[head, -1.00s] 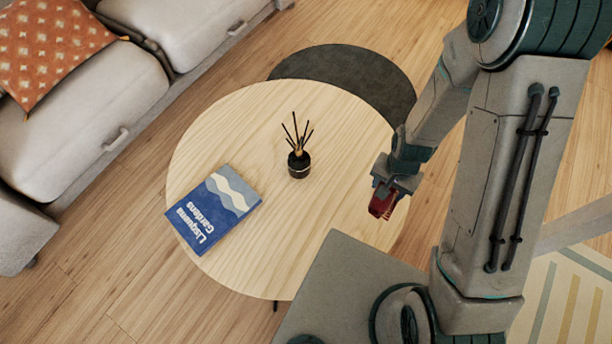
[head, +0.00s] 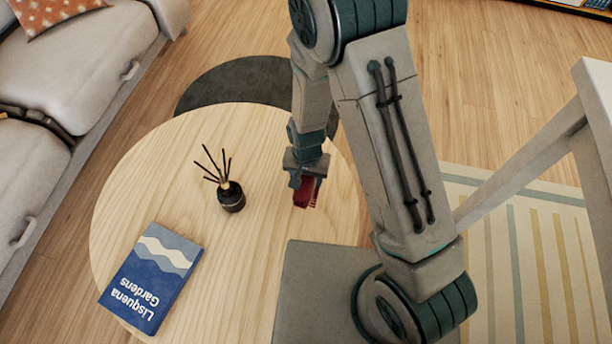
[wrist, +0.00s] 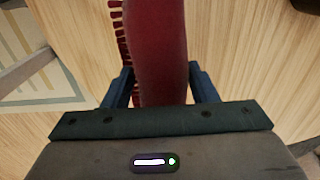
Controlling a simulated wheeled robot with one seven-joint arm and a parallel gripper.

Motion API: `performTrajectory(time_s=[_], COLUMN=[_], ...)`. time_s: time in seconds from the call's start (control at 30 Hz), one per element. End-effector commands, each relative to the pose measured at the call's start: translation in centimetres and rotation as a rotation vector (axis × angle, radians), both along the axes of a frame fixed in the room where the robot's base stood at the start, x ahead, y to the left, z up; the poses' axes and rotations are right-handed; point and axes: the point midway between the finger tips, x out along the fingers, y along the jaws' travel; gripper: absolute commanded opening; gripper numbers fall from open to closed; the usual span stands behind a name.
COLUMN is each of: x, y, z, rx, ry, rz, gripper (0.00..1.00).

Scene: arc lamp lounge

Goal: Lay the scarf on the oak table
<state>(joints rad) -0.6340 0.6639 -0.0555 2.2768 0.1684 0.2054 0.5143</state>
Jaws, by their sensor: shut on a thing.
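The red scarf (head: 304,194) is folded into a bundle with a fringe along one edge. It also shows in the wrist view (wrist: 160,50), between the two fingers. My gripper (head: 308,180) is shut on the scarf and points down over the right part of the round oak table (head: 265,225). In the wrist view my gripper (wrist: 160,85) has a blue finger on each side of the scarf. I cannot tell whether the scarf's lower end touches the tabletop.
A dark reed diffuser (head: 231,196) stands on the table left of my gripper. A blue book (head: 152,277) lies at the front left. Bare wood lies between them and the scarf. A grey sofa (head: 75,60) is at left, and a striped rug (head: 510,260) at right.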

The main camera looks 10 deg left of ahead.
Motion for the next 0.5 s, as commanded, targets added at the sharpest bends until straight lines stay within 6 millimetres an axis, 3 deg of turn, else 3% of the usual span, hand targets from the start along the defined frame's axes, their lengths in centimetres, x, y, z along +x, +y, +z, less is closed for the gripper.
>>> performTrajectory(time_s=[0.27,0.5], x=[0.3,0.1], y=[0.6,0.8], z=[-1.5,-4.5], rx=[0.000,0.000], ry=[0.000,0.000], rz=[0.003,0.010], gripper=[0.27,0.27])
